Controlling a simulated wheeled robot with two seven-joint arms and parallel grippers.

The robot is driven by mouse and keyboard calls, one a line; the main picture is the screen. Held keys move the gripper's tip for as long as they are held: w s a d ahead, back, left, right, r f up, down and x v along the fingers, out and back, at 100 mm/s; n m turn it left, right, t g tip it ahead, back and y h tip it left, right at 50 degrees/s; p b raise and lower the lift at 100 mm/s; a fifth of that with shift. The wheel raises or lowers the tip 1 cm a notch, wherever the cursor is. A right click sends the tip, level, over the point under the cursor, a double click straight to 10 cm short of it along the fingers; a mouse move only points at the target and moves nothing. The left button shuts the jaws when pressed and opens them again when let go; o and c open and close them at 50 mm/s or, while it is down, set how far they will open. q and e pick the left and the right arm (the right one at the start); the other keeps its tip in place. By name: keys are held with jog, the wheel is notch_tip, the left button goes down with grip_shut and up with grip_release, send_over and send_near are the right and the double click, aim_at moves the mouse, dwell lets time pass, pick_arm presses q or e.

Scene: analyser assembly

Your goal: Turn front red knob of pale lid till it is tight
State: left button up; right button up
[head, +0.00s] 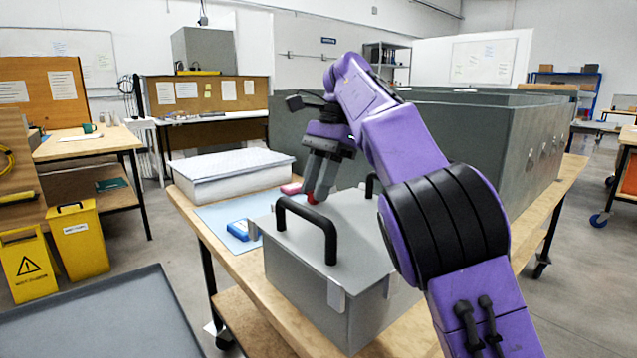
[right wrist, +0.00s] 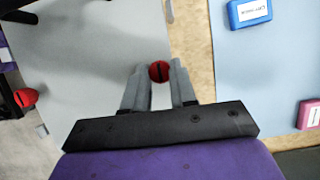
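The pale grey lid (head: 297,244) lies on a grey box (head: 335,325) on the wooden table and carries two black handles. My right gripper (head: 313,192) points down at the lid's far edge. In the right wrist view its two grey fingers (right wrist: 158,76) stand one on each side of a red knob (right wrist: 159,71) with a dark slot, close against it with no clear gap. The knob shows only partly in the head view (head: 312,199). The lid's surface also shows in the right wrist view (right wrist: 85,55). My left gripper is not in view.
Another red knob (right wrist: 25,97) shows at the left of the right wrist view. A blue box (head: 239,230) and a pink box (head: 291,188) lie on a light blue mat (head: 215,213). A white-topped case (head: 228,182) and a large grey housing (head: 480,150) stand behind.

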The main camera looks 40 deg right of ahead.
jog(key=o, duration=0.5)
jog(key=shift+w+a, duration=0.1)
jog(key=shift+a, duration=0.15)
jog(key=shift+c, duration=0.2)
jog(key=shift+d, duration=0.1)
jog(key=p+v, duration=1)
jog(key=shift+r+p, duration=0.3)
jog(key=shift+r, duration=0.05)
